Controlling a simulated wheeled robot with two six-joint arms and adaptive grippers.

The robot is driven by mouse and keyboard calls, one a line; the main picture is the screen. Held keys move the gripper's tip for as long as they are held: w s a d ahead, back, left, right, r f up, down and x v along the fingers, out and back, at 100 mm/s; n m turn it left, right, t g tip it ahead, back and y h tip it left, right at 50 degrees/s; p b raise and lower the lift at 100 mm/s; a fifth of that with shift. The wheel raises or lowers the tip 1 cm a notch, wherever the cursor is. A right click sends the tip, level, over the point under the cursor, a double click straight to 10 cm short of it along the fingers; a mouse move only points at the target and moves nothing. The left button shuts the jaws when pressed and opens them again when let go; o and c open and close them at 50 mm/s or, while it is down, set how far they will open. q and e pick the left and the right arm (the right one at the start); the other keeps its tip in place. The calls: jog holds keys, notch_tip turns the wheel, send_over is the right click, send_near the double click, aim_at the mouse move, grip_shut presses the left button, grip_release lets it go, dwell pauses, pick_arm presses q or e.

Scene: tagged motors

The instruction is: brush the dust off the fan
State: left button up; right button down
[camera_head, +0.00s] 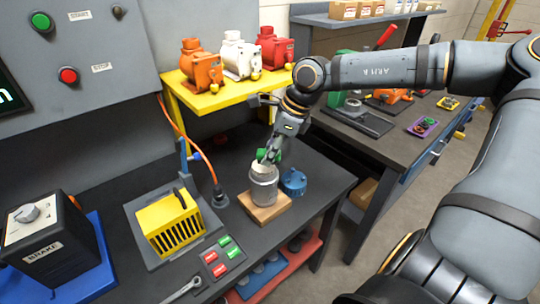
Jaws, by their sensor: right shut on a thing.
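A grey cylindrical motor (264,186) stands upright on a wooden block (265,211) on the dark bench. Its pale top is partly covered, and I cannot make out the fan clearly there. My right gripper (268,154) points down over the motor's top. It is shut on a small green thing (262,155) that looks like the brush; its bristles are hard to see. The brush is at or just above the motor's top; I cannot tell if they touch. A blue round cap (293,182) sits right of the motor. My left gripper is not in view.
A yellow slotted unit (170,224) and a black brake box (54,240) stand left. A yellow shelf (207,99) holds orange, white and red motors behind. An orange cable (190,137) hangs behind the motor. Labelled red and green tags (222,256) and a wrench (182,290) lie near the front.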

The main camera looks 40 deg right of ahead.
jog(key=shift+r+p, duration=0.3)
jog(key=shift+r, duration=0.4)
jog(key=shift+s+r+p, duration=0.2)
jog(key=shift+r+p, duration=0.5)
jog(key=shift+r, duration=0.15)
jog(key=shift+r+p, duration=0.55)
jog(key=shift+r, duration=0.1)
jog(key=shift+w, duration=0.1)
